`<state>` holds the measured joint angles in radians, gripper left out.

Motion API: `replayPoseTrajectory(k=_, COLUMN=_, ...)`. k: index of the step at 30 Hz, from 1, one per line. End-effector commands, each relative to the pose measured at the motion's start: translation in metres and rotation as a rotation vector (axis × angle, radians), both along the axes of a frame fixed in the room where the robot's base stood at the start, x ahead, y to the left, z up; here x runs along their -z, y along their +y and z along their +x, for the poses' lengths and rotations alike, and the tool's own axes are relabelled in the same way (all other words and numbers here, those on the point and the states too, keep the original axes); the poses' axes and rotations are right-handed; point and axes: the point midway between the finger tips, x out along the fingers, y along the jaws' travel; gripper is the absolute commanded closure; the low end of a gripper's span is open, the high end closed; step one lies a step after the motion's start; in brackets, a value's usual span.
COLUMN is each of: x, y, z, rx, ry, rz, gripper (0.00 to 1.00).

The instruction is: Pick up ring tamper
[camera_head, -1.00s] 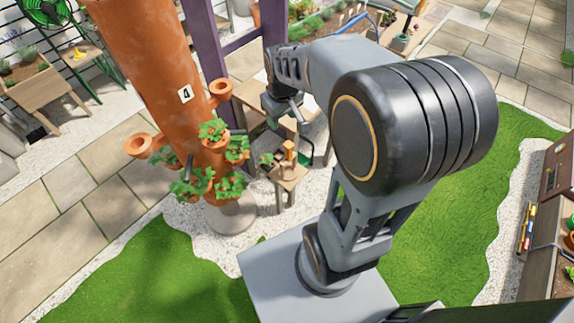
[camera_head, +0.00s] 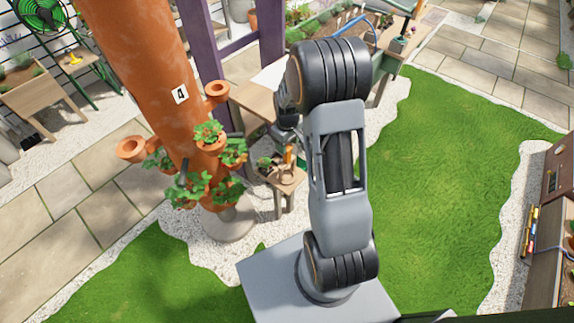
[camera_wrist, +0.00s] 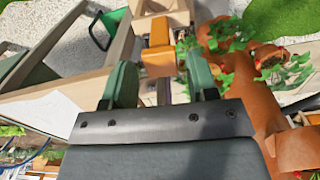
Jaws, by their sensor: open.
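The item I take for the ring tamper is a small upright orange-brown piece (camera_head: 289,154) on a little wooden stool (camera_head: 291,184) beside the terracotta tower. In the wrist view, an orange-brown block (camera_wrist: 157,50) shows just beyond and between my fingers; I take it for the same tamper, with its lower part hidden. My gripper (camera_wrist: 160,72) is open, with green fingers on either side of the line to the block. No contact with it can be seen. In the head view, my wrist (camera_head: 286,118) hangs above the stool, partly hidden by my arm.
The terracotta tower (camera_head: 150,60) with planted side pots (camera_head: 208,135) stands close to the left of the stool. A purple post (camera_head: 200,40) and a wooden table (camera_head: 255,95) stand behind. Grass (camera_head: 450,170) lies open to the right.

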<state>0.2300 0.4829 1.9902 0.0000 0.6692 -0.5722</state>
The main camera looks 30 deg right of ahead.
Motion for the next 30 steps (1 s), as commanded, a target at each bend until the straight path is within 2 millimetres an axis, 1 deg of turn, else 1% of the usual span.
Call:
replayPoseTrajectory(k=5, x=0.010, y=0.000, z=0.000, rx=0.000, ry=0.002, rz=0.000, gripper=0.47)
replayPoseTrajectory(k=12, x=0.042, y=0.001, z=0.001, rx=0.001, ry=0.002, rz=0.000, gripper=0.47)
replayPoseTrajectory(k=15, x=0.051, y=0.001, z=0.001, rx=0.001, ry=0.001, rz=0.001, gripper=0.47)
replayPoseTrajectory(k=18, x=0.055, y=0.001, z=0.001, rx=0.001, ry=0.000, rz=0.000, gripper=0.47)
replayPoseTrajectory(k=24, x=0.055, y=0.001, z=0.001, rx=0.001, ry=-0.001, rz=-0.001, gripper=0.47)
replayPoseTrajectory(k=25, x=0.055, y=0.001, z=0.001, rx=0.001, ry=-0.001, rz=-0.001, gripper=0.48)
replayPoseTrajectory(k=30, x=0.055, y=0.001, z=0.001, rx=0.001, ry=-0.001, rz=-0.001, gripper=0.64)
